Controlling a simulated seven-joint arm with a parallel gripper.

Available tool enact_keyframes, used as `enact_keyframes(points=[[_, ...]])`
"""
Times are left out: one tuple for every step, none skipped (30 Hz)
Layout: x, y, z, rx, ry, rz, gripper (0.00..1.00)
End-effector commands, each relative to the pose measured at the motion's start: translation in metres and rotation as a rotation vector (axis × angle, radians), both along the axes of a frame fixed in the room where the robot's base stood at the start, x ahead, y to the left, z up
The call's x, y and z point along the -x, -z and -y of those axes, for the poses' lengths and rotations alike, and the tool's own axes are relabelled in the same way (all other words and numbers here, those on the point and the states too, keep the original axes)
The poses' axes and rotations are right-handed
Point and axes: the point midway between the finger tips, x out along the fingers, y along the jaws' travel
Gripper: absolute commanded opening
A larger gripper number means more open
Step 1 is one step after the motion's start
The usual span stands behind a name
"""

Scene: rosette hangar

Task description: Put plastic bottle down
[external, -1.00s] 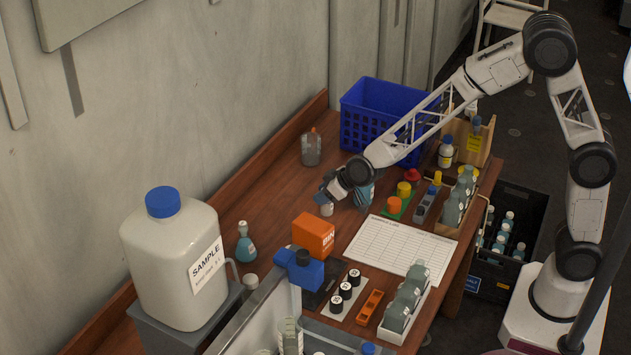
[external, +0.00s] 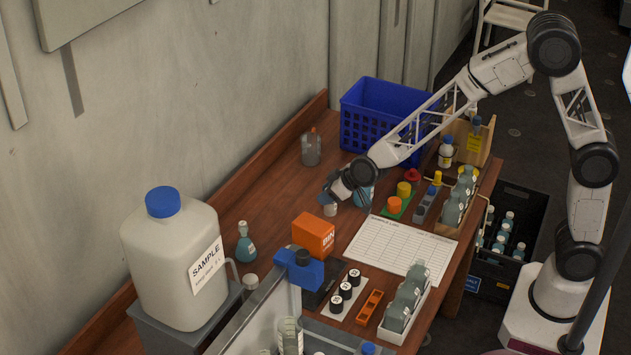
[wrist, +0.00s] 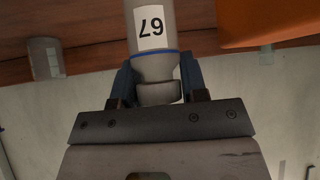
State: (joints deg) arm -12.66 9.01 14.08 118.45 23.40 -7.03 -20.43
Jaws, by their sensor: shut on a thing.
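The plastic bottle (wrist: 152,65) is grey with a white label, reading 67 upside down in the wrist view, and a blue ring. My gripper (wrist: 157,78) is shut on it, with one blue finger on each side near the ring. In the external view the bottle (external: 330,209) shows small and pale under my gripper (external: 328,197), low over the wooden table (external: 272,207). I cannot tell whether its base touches the table.
An orange box (external: 314,236) stands in front of the bottle, and a blue-liquid flask (external: 365,196) is close on its right. A paper sheet (external: 400,247) lies to the right. A glass jar (external: 311,149) and blue basket (external: 352,131) stand behind. Bare wood lies to the left.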

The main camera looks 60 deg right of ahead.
Motion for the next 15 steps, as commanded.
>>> enact_keyframes(points=[[-0.001, -0.001, 0.001, 0.000, 0.001, 0.001, 0.18], [-0.002, -0.002, 0.003, -0.001, 0.002, 0.001, 0.18], [-0.004, -0.004, 0.004, -0.003, 0.004, 0.001, 0.18], [-0.005, -0.005, 0.006, -0.004, 0.006, 0.001, 0.18], [-0.007, -0.007, 0.008, -0.005, 0.008, 0.001, 0.18], [-0.010, -0.010, 0.011, -0.005, 0.009, 0.003, 0.18], [-0.013, -0.013, 0.014, -0.006, 0.011, 0.004, 0.18], [-0.016, -0.016, 0.018, -0.009, 0.015, 0.005, 0.18], [-0.020, -0.021, 0.023, -0.010, 0.019, 0.005, 0.18], [-0.023, -0.024, 0.028, -0.012, 0.023, 0.004, 0.18], [-0.027, -0.028, 0.033, -0.014, 0.027, 0.005, 0.18], [-0.032, -0.033, 0.040, -0.015, 0.033, 0.005, 0.18], [-0.036, -0.038, 0.046, -0.016, 0.037, 0.005, 0.18], [-0.040, -0.043, 0.052, -0.017, 0.043, 0.005, 0.18], [-0.045, -0.049, 0.060, -0.017, 0.050, 0.006, 0.18]])
